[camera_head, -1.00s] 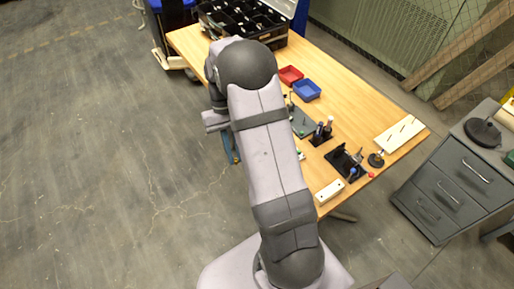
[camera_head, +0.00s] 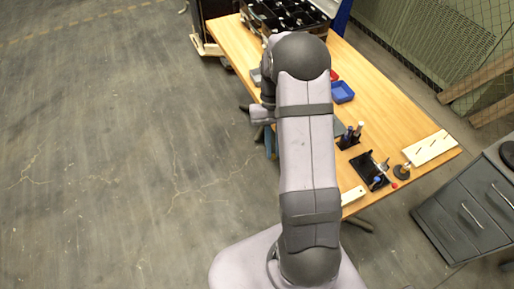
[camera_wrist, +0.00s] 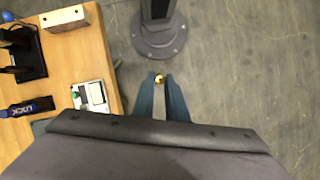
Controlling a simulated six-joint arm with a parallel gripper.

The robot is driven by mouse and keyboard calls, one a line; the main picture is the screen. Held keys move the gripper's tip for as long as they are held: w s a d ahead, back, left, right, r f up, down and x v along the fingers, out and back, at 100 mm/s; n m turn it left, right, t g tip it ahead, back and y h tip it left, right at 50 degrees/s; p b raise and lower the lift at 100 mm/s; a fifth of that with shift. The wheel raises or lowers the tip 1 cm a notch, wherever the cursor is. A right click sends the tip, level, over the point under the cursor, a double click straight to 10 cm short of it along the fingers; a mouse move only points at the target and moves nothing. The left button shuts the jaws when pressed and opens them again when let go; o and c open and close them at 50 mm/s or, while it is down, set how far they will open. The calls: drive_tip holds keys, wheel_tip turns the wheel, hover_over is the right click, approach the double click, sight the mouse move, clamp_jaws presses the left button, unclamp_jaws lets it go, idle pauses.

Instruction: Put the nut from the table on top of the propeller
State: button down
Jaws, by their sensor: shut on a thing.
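In the wrist view, my gripper (camera_wrist: 159,82) has its blue-grey fingers shut on a small gold nut (camera_wrist: 158,78) at their tips. The gripper hangs over the floor, just beyond the table edge. In the head view, the blue fingers (camera_head: 270,142) show beside the left edge of the table (camera_head: 390,110), partly hidden by my arm. The nut cannot be made out there. I cannot make out the propeller in either view.
In the wrist view, a white piece with a green part (camera_wrist: 92,97), a LOCK-labelled bottle (camera_wrist: 28,107) and a pale block (camera_wrist: 64,18) are on the table. The head view shows a blue bin (camera_head: 343,92), a black tool stand (camera_head: 371,172) and a slotted board (camera_head: 430,148).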

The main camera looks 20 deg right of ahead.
drive_tip(key=s+d+p, duration=0.1)
drive_tip(key=s+d, duration=0.6)
drive_tip(key=d, duration=0.5)
drive_tip(key=s+d+f+n+p, duration=0.1)
drive_tip(key=s+d, duration=0.6)
drive_tip(key=d, duration=0.4)
drive_tip(key=s+d+p, duration=0.2)
drive_tip(key=s+d, duration=0.5)
drive_tip(key=d, duration=0.5)
drive_tip(key=d+r+n+t+h, duration=0.1)
drive_tip(key=d+n+h, duration=0.4)
drive_tip(key=n, duration=0.8)
drive_tip(key=shift+w+d+r+n+t, duration=0.3)
drive_tip(key=shift+w+d+n, duration=0.15)
drive_tip(key=shift+d, duration=1.35)
drive_tip(key=shift+f, duration=0.1)
drive_tip(key=shift+f+b, duration=1.95)
drive_tip(key=shift+b, duration=0.1)
